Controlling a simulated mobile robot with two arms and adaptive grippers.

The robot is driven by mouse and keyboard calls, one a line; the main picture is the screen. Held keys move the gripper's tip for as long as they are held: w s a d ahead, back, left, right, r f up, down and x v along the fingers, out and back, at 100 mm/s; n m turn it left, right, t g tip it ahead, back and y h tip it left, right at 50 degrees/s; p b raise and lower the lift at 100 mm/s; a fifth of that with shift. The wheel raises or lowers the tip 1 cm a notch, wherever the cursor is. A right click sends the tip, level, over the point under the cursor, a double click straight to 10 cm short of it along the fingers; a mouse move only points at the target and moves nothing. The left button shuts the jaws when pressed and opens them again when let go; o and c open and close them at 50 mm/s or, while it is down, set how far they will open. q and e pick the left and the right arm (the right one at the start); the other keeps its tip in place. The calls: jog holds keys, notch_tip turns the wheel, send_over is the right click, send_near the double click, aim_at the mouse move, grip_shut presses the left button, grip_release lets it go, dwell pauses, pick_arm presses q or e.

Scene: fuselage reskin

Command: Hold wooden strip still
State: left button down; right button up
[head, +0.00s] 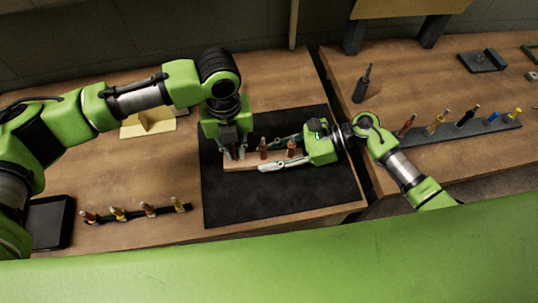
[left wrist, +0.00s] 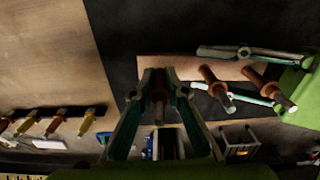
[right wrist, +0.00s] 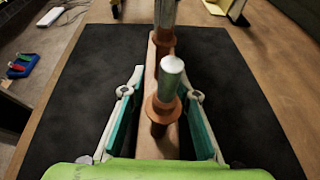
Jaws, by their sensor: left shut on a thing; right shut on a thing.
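The wooden strip (head: 237,163) lies on the black mat (head: 270,205); it also shows in the left wrist view (left wrist: 180,66). Several copper-coloured fasteners stand in it, such as this one (right wrist: 167,90). My left gripper (head: 228,153) points down at the strip's left end. In the left wrist view its fingers (left wrist: 160,78) are closed around a fastener (left wrist: 158,92). My right gripper (head: 278,153) comes in from the right. In the right wrist view its fingers (right wrist: 166,85) lie along both sides of the strip, with a fastener standing between them. Exact finger contact is hard to see.
A rack of fasteners (head: 135,214) and a black tray (head: 50,220) are at front left. A cream bracket (head: 150,124) stands behind. On the right table are a dark tool (head: 362,85) and a rack of coloured fasteners (head: 490,129). The mat's front is bare.

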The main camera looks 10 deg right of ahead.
pick_arm(q)
jog(key=shift+r, duration=0.35)
jog(key=shift+r, duration=1.45)
pick_arm(e)
jog(key=o, duration=1.2)
jog(key=shift+o, duration=0.2)
jog(key=shift+d, duration=0.1)
